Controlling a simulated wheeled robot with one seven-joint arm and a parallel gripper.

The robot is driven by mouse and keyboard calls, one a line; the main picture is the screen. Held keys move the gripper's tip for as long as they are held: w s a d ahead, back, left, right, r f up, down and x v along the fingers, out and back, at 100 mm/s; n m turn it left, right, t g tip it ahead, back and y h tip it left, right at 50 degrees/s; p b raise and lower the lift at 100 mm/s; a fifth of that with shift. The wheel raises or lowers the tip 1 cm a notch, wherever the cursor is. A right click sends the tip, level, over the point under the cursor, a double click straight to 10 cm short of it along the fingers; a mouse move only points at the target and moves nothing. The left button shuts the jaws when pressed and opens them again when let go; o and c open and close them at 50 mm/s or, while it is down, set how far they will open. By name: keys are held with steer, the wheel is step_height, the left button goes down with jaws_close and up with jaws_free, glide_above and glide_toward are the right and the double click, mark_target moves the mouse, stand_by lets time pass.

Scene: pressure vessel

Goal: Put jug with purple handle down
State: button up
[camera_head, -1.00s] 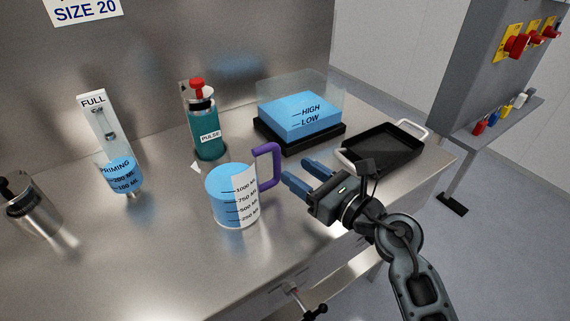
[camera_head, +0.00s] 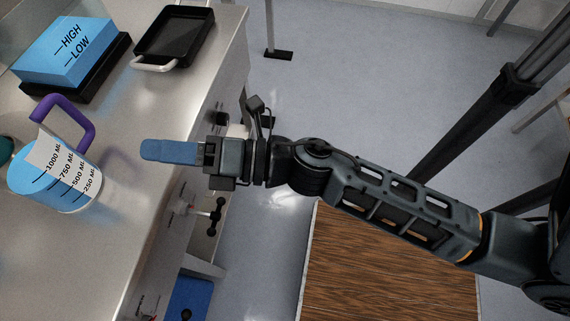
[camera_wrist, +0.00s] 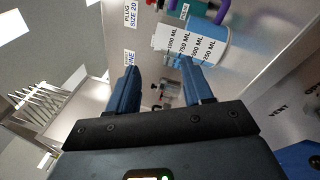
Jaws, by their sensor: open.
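The jug with purple handle (camera_head: 62,172) stands upright on the steel worktop (camera_head: 125,215), at the left of the head view. It holds blue liquid and has a white scale label. Its purple handle (camera_head: 88,132) points towards the black tray. My gripper (camera_head: 145,151) is to the right of the jug, over the worktop's edge, apart from the handle and empty. In the wrist view the two blue fingers of my gripper (camera_wrist: 163,75) are spread, and the jug (camera_wrist: 195,45) shows beyond them at the top, with part of its handle (camera_wrist: 210,12).
A blue block of liquid marked HIGH and LOW (camera_head: 68,48) sits on a black base behind the jug. A black tray (camera_head: 178,36) with a pale handle lies near the edge. Valve handles (camera_head: 213,215) stick out from the worktop's front.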

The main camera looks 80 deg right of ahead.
steer(key=s+d+f+m+g+h, duration=0.1)
steer(key=s+m+g+h, duration=0.2)
steer(key=s+m, duration=1.7)
steer(key=m+g, duration=0.1)
steer(key=m, duration=0.3)
steer(key=shift+s+m+g, duration=0.3)
steer(key=shift+m+g, duration=0.1)
steer(key=shift+a, duration=0.1)
